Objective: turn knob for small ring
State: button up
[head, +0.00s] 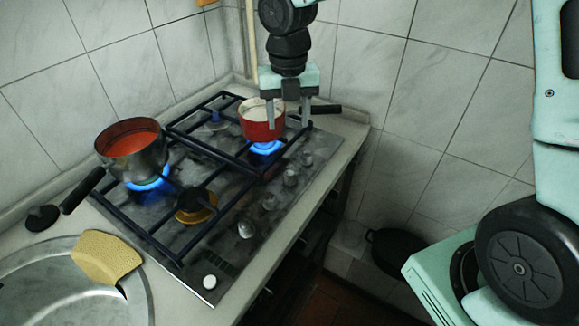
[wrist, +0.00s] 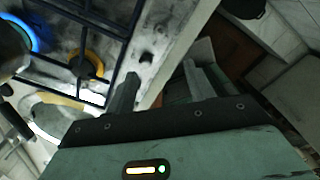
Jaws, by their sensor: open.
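My gripper (head: 287,122) is open and empty, fingers pointing down, beside the red pot and above the hob's right edge. One finger overlaps the pot in the head view; I cannot tell if they touch. In the wrist view my gripper (wrist: 160,70) shows its spread fingers near the hob edge. Several knobs line that edge: a far knob (head: 305,158), one nearer (head: 290,177), a third (head: 269,202) and a large near knob (head: 245,229). Two unlit rings show: a brass-coloured front ring (head: 195,207) and a back ring (head: 215,121). Which is the small ring is unclear.
The red pot (head: 257,127) and a steel pot with orange contents (head: 133,158) stand over blue flames. Dark pan supports (head: 147,236) cross the hob. A sponge (head: 106,255) lies by the round sink (head: 40,290). Tiled walls enclose the back.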

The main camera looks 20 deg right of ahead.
aim_at(290, 172)
jog(key=shift+n, duration=0.5)
jog(key=f, duration=1.1)
jog(key=w+f+p, duration=0.1)
jog(key=f, duration=0.5)
jog(key=shift+d+f, duration=0.25)
jog(key=shift+d, duration=0.1)
